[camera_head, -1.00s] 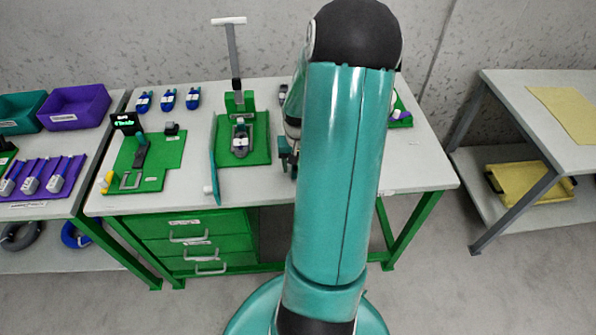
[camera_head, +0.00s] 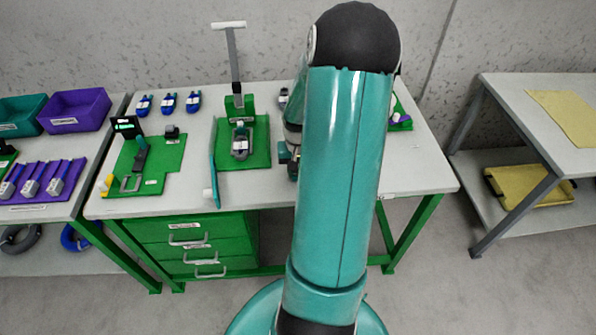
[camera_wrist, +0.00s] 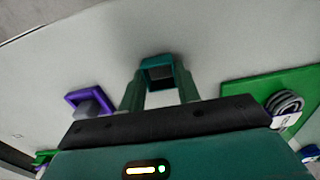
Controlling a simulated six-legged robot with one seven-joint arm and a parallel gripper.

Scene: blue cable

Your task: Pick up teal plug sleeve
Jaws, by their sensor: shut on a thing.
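The teal plug sleeve (camera_wrist: 152,61) is a small open-ended, square-mouthed piece in the middle of the wrist view. My gripper (camera_wrist: 160,84) is shut on it, with a dark green finger on either side. I cannot tell whether the sleeve touches the pale tabletop or is just above it. In the head view my arm hides the sleeve and most of my gripper.
A purple sleeve (camera_wrist: 75,99) stands left of my gripper. In the head view, a green fixture board (camera_head: 260,130) with an upright post stands on the bench (camera_head: 195,185).

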